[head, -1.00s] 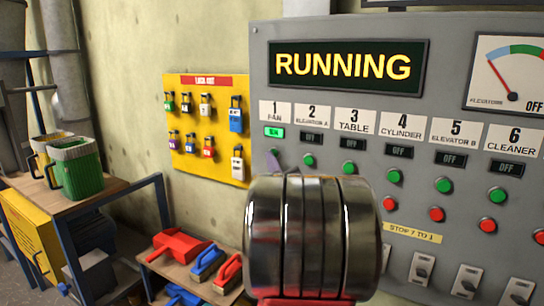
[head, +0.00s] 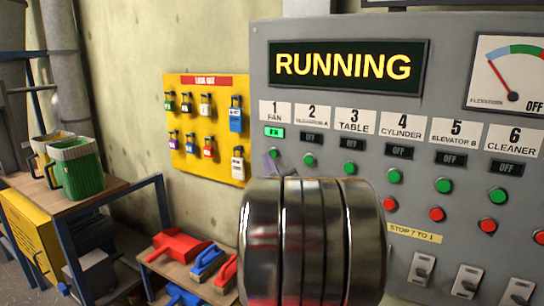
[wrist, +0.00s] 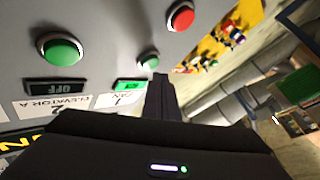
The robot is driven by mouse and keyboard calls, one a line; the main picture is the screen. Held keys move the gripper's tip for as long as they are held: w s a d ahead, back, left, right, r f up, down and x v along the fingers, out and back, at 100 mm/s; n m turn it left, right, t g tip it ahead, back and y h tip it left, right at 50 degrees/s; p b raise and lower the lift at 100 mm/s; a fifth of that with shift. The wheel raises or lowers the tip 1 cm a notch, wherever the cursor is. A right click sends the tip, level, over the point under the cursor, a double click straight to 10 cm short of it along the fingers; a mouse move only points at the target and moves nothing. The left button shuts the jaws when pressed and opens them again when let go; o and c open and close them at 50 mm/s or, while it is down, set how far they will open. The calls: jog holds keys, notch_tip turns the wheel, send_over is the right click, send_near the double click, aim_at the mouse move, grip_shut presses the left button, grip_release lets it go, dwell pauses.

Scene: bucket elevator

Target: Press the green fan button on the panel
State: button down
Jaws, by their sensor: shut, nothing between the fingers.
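The grey panel (head: 460,120) fills the right of the head view. Under the FAN label (head: 275,111), the small display (head: 274,132) is lit green. The fan's green button (wrist: 149,61) shows in the wrist view, just beyond the tips of my gripper (wrist: 158,77). The fingers are shut and empty, and their tips are very close to this button; I cannot tell whether they touch it. In the head view only a small part of my gripper (head: 271,163) shows in front of the fan column, and my wrist hides much of the area below.
The big screen (head: 345,66) reads RUNNING. Elevator A's green button (head: 308,160) is right of the fan column, with OFF on its display. The fan's red button (wrist: 181,17) shows in the wrist view. A yellow lock board (head: 205,150) hangs at left.

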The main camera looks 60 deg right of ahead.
jog(key=a, duration=0.5)
jog(key=shift+s, duration=0.2)
dwell(0.4)
dwell(0.8)
